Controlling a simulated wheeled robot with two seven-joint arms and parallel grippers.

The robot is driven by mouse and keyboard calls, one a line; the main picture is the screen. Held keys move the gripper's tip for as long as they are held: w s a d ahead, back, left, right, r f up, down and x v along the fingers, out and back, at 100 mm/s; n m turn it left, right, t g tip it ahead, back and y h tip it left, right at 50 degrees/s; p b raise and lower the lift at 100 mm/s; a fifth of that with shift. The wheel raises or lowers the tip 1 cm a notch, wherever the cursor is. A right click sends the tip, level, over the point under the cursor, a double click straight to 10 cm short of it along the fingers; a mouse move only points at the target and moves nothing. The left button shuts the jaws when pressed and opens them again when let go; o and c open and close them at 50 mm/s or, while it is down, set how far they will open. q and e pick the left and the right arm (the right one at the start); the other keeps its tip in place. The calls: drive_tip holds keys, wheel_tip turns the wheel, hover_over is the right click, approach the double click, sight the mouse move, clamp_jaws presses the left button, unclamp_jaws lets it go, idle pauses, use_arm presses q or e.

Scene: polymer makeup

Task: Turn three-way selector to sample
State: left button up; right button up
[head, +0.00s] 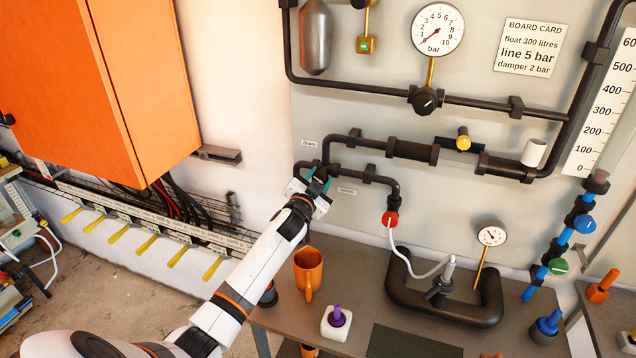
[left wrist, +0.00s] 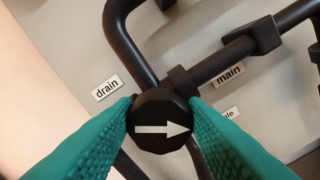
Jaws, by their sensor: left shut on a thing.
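The three-way selector is a round black knob (left wrist: 158,120) with a white arrow, seen in the left wrist view. The arrow points right in that picture, toward the right finger. My left gripper (left wrist: 160,118) has its green fingers shut on the knob's two sides; in the head view it is at the pipe junction on the wall (head: 318,184). The drain label (left wrist: 107,88) is left of the knob and the main label (left wrist: 228,74) is upper right. The sample label (left wrist: 232,112) is partly hidden by the right finger. My right gripper is not in view.
Black pipes (head: 375,176) run along the wall around the selector. A red fitting (head: 390,219) with a white hose hangs to the right. Below, a bench holds an orange mug (head: 308,270) and a white block with a purple knob (head: 336,322). An orange cabinet (head: 110,80) is at left.

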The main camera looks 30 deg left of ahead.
use_arm(q)
drive_tip(key=m+b, duration=0.1)
drive_tip(key=m, duration=0.4)
drive_tip(key=shift+f+m, duration=0.15)
drive_tip(key=shift+m, duration=0.15)
drive_tip(key=m, duration=0.5)
drive_tip(key=shift+f, duration=0.1)
drive_tip(key=shift+d+m, duration=0.1)
drive_tip(key=shift+m, duration=0.3)
drive_tip(key=o, duration=0.9)
drive_tip(key=shift+o, duration=0.2)
drive_tip(key=b+v, duration=0.3)
drive_tip(key=v, duration=0.9)
